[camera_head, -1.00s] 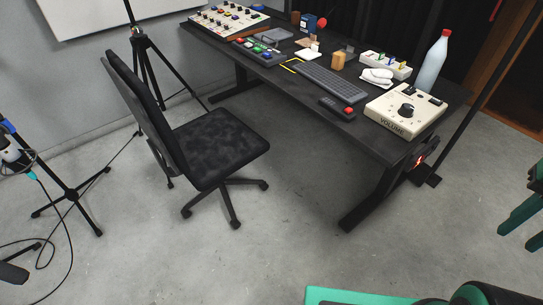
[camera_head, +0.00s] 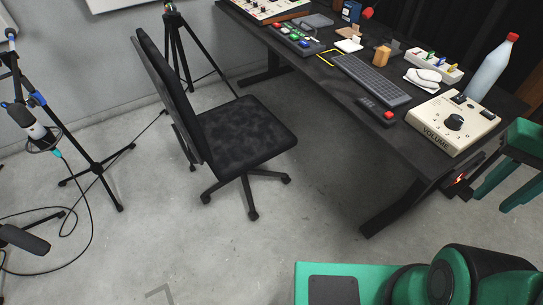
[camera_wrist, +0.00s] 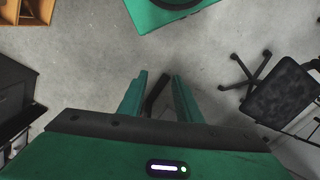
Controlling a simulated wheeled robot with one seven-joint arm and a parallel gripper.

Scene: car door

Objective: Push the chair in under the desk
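The black office chair (camera_head: 245,135) stands on the concrete floor left of the desk, outside the space beneath it. Its seat faces the desk and its backrest is on the left. It also shows at the right of the wrist view (camera_wrist: 284,95). The black desk (camera_head: 365,128) runs from the upper left to the right, with open floor under its near side. My green gripper (camera_head: 502,190) is beside the desk's right end, well apart from the chair. In the wrist view its two fingers (camera_wrist: 158,98) are spread and hold nothing; a dark bar shows between them, apparently farther off.
Tripod stands (camera_head: 92,165) with cables are at the left, and another tripod (camera_head: 180,60) is behind the chair. The desk bears a volume box (camera_head: 453,122), a bottle (camera_head: 492,66) and a keyboard (camera_head: 372,79). Floor between chair and my base is clear.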

